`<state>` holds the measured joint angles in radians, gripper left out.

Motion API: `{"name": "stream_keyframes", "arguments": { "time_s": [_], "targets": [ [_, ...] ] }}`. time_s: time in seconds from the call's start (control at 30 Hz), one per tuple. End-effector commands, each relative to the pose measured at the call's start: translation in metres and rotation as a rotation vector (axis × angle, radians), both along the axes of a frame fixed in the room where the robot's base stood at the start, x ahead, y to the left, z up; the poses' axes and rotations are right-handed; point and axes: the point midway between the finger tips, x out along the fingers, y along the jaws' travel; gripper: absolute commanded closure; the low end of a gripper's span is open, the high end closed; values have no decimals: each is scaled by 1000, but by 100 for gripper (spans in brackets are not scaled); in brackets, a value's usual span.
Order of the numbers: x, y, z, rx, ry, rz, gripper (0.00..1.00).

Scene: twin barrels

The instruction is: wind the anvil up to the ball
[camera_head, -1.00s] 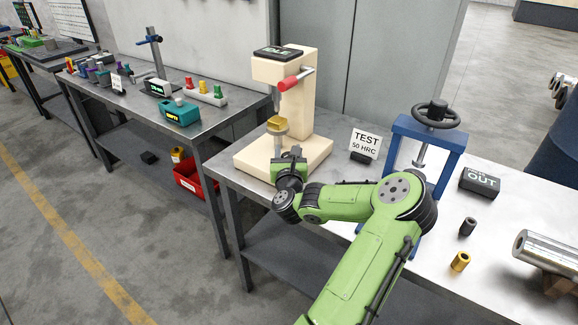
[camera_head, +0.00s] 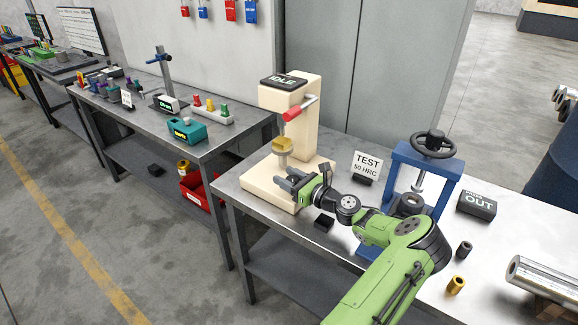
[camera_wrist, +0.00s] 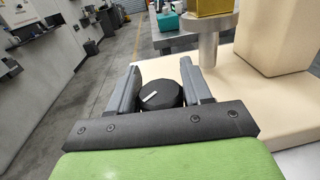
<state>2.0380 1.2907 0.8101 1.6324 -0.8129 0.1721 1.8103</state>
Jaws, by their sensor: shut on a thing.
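The cream hardness tester (camera_head: 305,110) stands at the left of the near bench. Its anvil (camera_head: 283,157) is grey and carries a gold block (camera_head: 283,145), below the spindle (camera_head: 282,130). The ball is too small to make out, and I cannot tell whether the block touches it. In the wrist view the anvil's grey post (camera_wrist: 208,48) and the gold block (camera_wrist: 212,7) show at upper right. My gripper (camera_head: 286,183) is low in front of the post. In the wrist view my gripper (camera_wrist: 158,80) is shut on a black round knob (camera_wrist: 162,94) with a white mark.
A red-handled lever (camera_head: 293,113) sticks out from the tester. A "TEST 50 HRC" sign (camera_head: 367,164) and a blue press (camera_head: 425,165) stand to the right. A small black block (camera_head: 324,222) lies near the bench's front edge.

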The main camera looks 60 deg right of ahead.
Motion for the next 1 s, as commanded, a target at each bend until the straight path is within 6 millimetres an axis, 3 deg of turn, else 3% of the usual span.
{"name": "stream_keyframes", "arguments": {
  "time_s": [0.6, 1.0],
  "targets": [
    [1, 9, -4, 3, -10, 559, 81],
    [0, 13, -2, 3, -3, 730, 81]
  ]
}}
